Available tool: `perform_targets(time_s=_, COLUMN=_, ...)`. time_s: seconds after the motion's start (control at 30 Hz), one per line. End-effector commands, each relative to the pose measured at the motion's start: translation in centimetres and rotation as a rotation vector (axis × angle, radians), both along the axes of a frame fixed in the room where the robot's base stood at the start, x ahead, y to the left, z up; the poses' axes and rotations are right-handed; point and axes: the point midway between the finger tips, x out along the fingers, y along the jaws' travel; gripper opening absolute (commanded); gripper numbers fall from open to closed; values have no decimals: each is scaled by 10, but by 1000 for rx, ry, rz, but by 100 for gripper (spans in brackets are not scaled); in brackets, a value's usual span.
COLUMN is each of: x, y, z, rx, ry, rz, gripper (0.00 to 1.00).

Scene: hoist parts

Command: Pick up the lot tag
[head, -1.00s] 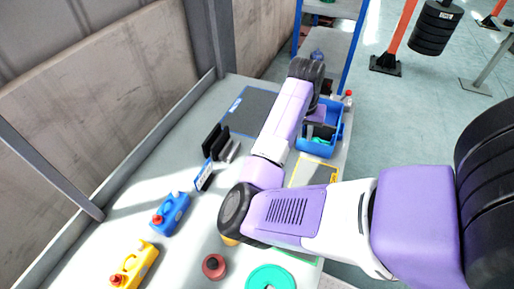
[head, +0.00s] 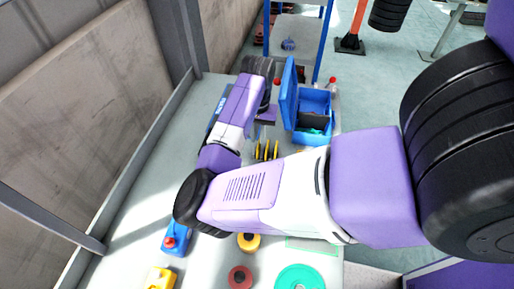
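I cannot make out the lot tag for certain in the head view; it may be hidden behind my arm or too small to tell. My gripper (head: 263,130) hangs at the far end of my arm over the table, left of the open blue box (head: 312,135). Its fingers are small and partly covered by the wrist, so I cannot see whether they are apart or hold anything. Several upright yellow-edged discs (head: 267,151) stand just below it in the picture.
On the grey table (head: 130,195) are a blue jug (head: 175,240), a yellow jug (head: 160,279), a yellow ring (head: 248,242), a red disc (head: 240,277) and a green ring (head: 299,278). A blue-framed shelf (head: 297,32) stands beyond. The left strip of table is clear.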

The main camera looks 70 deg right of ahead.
Motion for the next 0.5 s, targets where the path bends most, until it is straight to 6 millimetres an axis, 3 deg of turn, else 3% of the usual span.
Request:
perform_targets(time_s=0.3, x=-3, y=1, z=-40, rx=2, ry=0, rz=1, gripper=17)
perform_targets(time_s=0.5, x=-2, y=1, z=-45, rx=1, ry=0, rz=1, gripper=17)
